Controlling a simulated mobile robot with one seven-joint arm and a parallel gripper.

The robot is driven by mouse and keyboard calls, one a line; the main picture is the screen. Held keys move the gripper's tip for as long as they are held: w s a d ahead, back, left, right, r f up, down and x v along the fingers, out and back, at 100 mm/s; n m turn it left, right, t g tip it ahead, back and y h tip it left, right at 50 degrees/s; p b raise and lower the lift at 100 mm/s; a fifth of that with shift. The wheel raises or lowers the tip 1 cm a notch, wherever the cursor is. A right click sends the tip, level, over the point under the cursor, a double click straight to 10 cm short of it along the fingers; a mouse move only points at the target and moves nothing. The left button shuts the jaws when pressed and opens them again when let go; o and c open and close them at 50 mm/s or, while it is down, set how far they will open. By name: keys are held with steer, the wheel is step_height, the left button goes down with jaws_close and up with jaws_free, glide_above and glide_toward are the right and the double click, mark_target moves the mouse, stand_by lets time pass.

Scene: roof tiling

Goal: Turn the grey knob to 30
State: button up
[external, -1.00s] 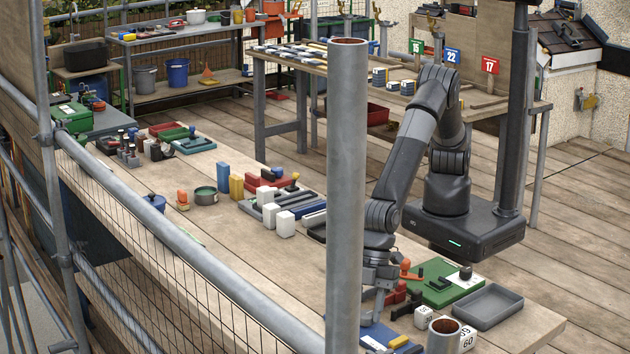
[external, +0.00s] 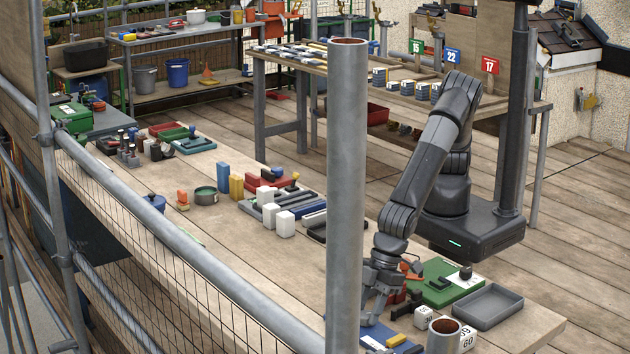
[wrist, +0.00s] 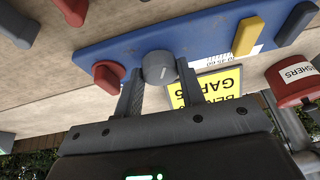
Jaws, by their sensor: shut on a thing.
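The grey knob (wrist: 159,68) sits on a blue board (wrist: 110,50), between a red knob (wrist: 108,75) on its left and a printed scale (wrist: 214,60) on its right. A pale line shows on the knob's face; the number it points to is too small to read. My gripper (wrist: 162,82) is shut on the grey knob, one finger on each side. In the external view my gripper (external: 372,312) reaches down to the blue board (external: 384,334) at the near end of the bench, and the post partly hides the board and the knob.
A yellow block (wrist: 248,36) stands on the board. A yellow sign (wrist: 208,90) and a red lidded pot (wrist: 293,80) are close by. A green board (external: 440,285), a grey tray (external: 487,306) and a grey post (external: 347,200) stand near my arm.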

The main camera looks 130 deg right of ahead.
steer(key=shift+m, duration=0.3)
steer(key=o, duration=1)
steer(key=v, duration=1)
steer(key=shift+r, duration=0.4)
steer(key=shift+s, duration=0.1)
